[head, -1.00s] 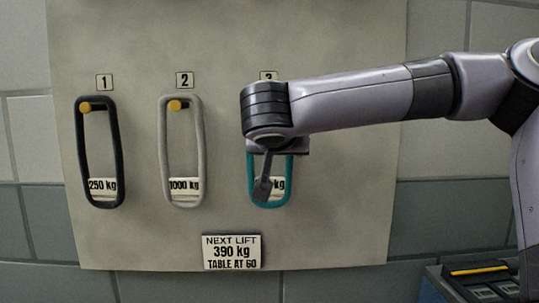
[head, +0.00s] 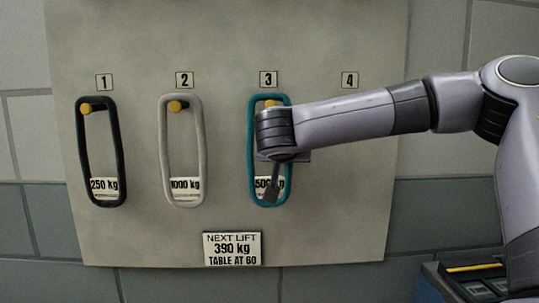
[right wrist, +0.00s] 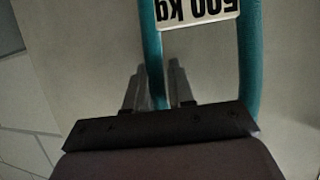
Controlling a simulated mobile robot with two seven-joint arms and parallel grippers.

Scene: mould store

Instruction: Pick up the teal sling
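The teal sling (head: 251,135) is an upright loop hanging from a yellow peg under sign 3, with a 500 kg tag (head: 264,184) low in it. My right arm covers part of its upper right side. My right gripper (head: 272,192) is in front of the loop's lower part, pointing down. In the right wrist view the two fingers (right wrist: 158,85) stand a little apart. One teal strand (right wrist: 151,45) shows between them; contact is not clear. The gripper looks open. My left gripper is not in view.
A black sling (head: 79,150) with a 250 kg tag hangs under sign 1. A pale grey sling (head: 163,140) with a 1000 kg tag hangs under sign 2. A notice (head: 232,248) reads 390 kg. A dark box (head: 470,280) stands at lower right.

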